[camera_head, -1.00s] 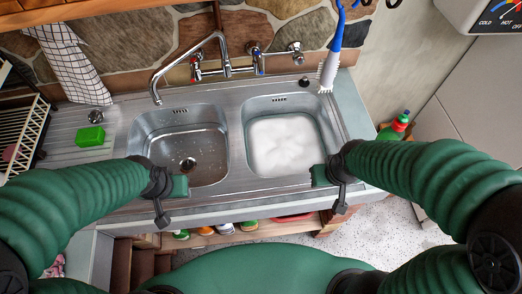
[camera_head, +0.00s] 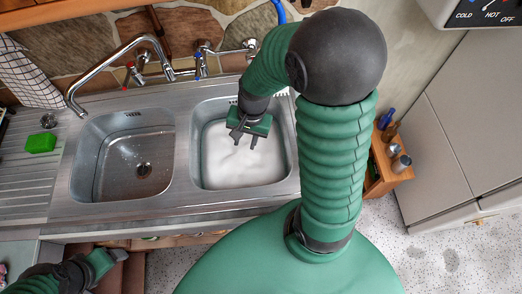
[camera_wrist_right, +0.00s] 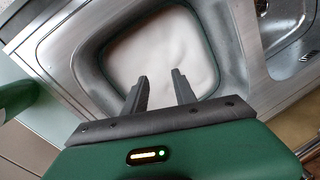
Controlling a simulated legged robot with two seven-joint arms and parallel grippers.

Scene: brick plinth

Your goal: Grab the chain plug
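I cannot make out the chain plug in either view. The right basin (camera_head: 199,165) holds white foam or cloudy water (camera_head: 240,170) that hides its floor. My right gripper (camera_head: 245,141) hangs over this basin, pointing down, with its two dark fingers apart. In the right wrist view my right gripper (camera_wrist_right: 160,77) is open with nothing between its fingers, and the white surface (camera_wrist_right: 160,45) lies beyond them. My left gripper (camera_head: 119,254) is low at the left, in front of the sink's front edge; its finger opening is unclear.
The left basin (camera_head: 95,165) is empty, with an open drain (camera_head: 143,169). A tap (camera_head: 120,50) arches over its back. A green sponge (camera_head: 41,142) and a small metallic ball (camera_head: 48,121) lie on the drainboard. My right arm covers the sink's right rear corner.

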